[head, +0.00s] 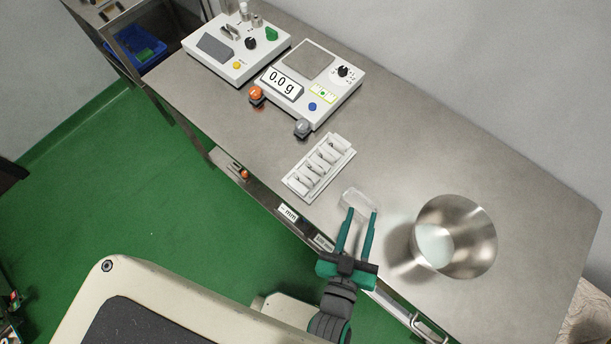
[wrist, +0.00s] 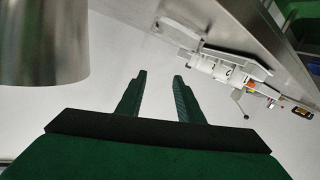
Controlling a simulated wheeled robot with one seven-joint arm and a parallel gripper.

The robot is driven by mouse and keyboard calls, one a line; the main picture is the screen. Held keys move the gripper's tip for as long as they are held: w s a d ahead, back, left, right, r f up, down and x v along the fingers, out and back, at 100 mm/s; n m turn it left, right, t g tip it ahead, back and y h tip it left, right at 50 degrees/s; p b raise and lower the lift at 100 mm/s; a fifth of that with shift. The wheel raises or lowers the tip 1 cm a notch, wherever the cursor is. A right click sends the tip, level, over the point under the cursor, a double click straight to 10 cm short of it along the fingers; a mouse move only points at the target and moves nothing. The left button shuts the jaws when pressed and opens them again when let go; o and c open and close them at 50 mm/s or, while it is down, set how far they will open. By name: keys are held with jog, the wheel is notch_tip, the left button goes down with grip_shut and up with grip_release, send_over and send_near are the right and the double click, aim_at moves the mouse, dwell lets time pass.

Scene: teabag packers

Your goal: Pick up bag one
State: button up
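A white tray (head: 289,180) lies on the steel bench and holds several small white bags (head: 319,163) in a row. I cannot tell which of them is bag one. The tray's row also shows at the upper right in the wrist view (wrist: 222,68). My gripper (head: 362,211) is in front of and to the right of the tray in the head view. Its two green fingers (wrist: 160,75) are apart, with nothing visible between them in the wrist view. A small clear container (head: 359,199) lies by the fingertips in the head view; contact cannot be told.
A shiny metal bowl (head: 470,235) with pale contents stands right of my gripper, and shows at the wrist view's left (wrist: 42,40). A scale (head: 318,89) reading 0.0 g and a white machine (head: 222,62) stand behind the tray. The bench's right end is clear.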

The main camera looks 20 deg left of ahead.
jog(key=w+d+r+m+t+h, duration=0.1)
jog(key=w+d+r+h, duration=0.15)
jog(key=w+r, duration=0.45)
jog(key=w+d+r+m+t+h, duration=0.1)
jog(key=w+d+r, duration=0.3)
jog(key=w, duration=0.6)
jog(key=w+d+r+m+g+h, duration=0.3)
jog(key=r+m+h, duration=0.2)
jog(key=r+m, duration=0.2)
jog(key=w+d+r+m+g+h, duration=0.3)
jog(key=r+m+h, duration=0.2)
jog(key=r+m, duration=0.25)
jog(key=m+g+y, duration=0.9)
jog(key=g+y, duration=0.3)
jog(key=y, duration=0.1)
send_over(304, 175)
notch_tip(304, 175, down, 17)
jog(key=shift+n, duration=0.25)
notch_tip(304, 175, down, 4)
jog(key=shift+s, duration=0.15)
jog(key=shift+w+f, duration=0.2)
jog(key=shift+f, duration=2.95)
